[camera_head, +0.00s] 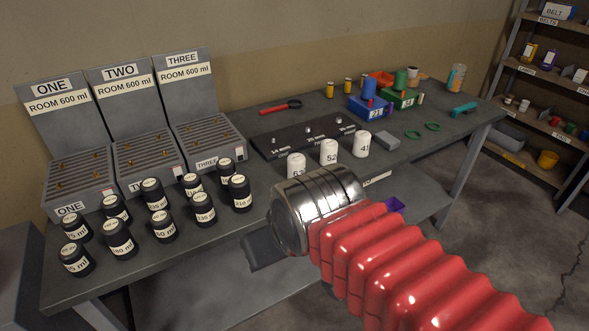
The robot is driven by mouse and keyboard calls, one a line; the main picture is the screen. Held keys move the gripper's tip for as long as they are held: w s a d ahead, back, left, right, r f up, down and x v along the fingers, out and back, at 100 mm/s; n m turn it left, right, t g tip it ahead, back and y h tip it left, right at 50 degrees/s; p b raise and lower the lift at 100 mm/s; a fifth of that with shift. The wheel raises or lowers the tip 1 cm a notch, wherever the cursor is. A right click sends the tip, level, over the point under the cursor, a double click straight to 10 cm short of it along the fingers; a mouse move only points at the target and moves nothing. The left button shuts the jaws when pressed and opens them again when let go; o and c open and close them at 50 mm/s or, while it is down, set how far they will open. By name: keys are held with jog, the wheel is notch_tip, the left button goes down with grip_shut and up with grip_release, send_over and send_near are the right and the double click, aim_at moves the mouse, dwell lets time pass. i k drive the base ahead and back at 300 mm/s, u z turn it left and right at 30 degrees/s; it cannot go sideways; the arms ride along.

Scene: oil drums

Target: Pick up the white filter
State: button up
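Three white cylinders with black numbers stand upright on the bench in the head view: a left one (297,164), a middle one marked 52 (329,151) and a right one marked 41 (361,143). Any of them may be the white filter; I cannot tell which. My arm, with red bellows and a shiny metal end (312,208), reaches in from the lower right. The metal end is in front of and below the white cylinders in the picture and overlaps the bottom of the left one.
Several black labelled canisters (158,224) stand on the left of the grey bench (160,268). Three slotted units (145,160) stand behind them. A black plate (300,138), red wrench (281,107) and blue box (369,106) are farther back. Shelves (540,118) stand right.

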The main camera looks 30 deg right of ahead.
aim_at(296, 161)
jog(key=z, duration=0.05)
jog(key=i, duration=1)
jog(key=u, duration=0.05)
